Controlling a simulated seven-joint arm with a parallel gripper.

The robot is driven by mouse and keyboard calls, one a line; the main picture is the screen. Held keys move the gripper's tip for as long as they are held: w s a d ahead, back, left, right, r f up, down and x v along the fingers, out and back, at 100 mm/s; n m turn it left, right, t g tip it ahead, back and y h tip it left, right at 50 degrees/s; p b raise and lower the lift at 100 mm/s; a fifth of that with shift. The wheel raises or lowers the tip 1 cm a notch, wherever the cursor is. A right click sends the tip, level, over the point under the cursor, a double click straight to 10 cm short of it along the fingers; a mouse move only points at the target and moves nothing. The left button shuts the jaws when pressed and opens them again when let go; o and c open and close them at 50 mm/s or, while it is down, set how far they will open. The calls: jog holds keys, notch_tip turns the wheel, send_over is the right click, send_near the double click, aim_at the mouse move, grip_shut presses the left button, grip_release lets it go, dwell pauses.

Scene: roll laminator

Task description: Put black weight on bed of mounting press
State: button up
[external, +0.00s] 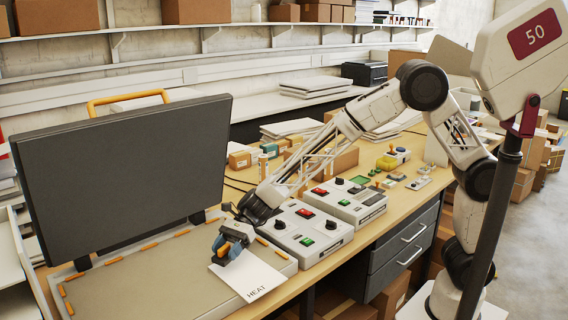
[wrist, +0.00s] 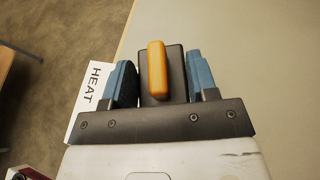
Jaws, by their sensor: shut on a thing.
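The black weight with an orange handle shows in the wrist view (wrist: 175,58), held between the two blue fingertips of my gripper (wrist: 160,82). In the external view my gripper (external: 232,246) is shut on the weight, whose orange handle (external: 222,251) shows. It is at the right end of the mounting press bed (external: 135,284), by the white HEAT card (external: 262,276). I cannot tell whether the weight touches the surface below. The press's dark lid (external: 120,175) stands raised behind the bed.
Two control boxes (external: 304,236) with red and green buttons stand right of the bed, close to my arm. Orange strips (external: 115,261) line the bed's edges. The bed's middle is clear. Cartons (external: 240,160) stand farther back. The floor (wrist: 50,35) shows beyond the edge.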

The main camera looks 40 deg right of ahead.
jog(key=s+a+n+g, duration=0.1)
jog(key=s+a, duration=0.5)
jog(key=s, duration=0.5)
jog(key=shift+s+a, duration=0.35)
jog(key=shift+a, duration=0.05)
jog(key=shift+a, duration=0.15)
send_over(174, 309)
jog(key=shift+s+d+f, duration=0.15)
jog(key=shift+d+f, duration=0.3)
jog(key=shift+f, duration=0.15)
jog(key=shift+w+a+f, duration=0.1)
jog(key=shift+w+a, duration=0.15)
jog(key=shift+a, duration=0.2)
jog(key=shift+f, duration=1.7)
jog(key=shift+f, duration=0.2)
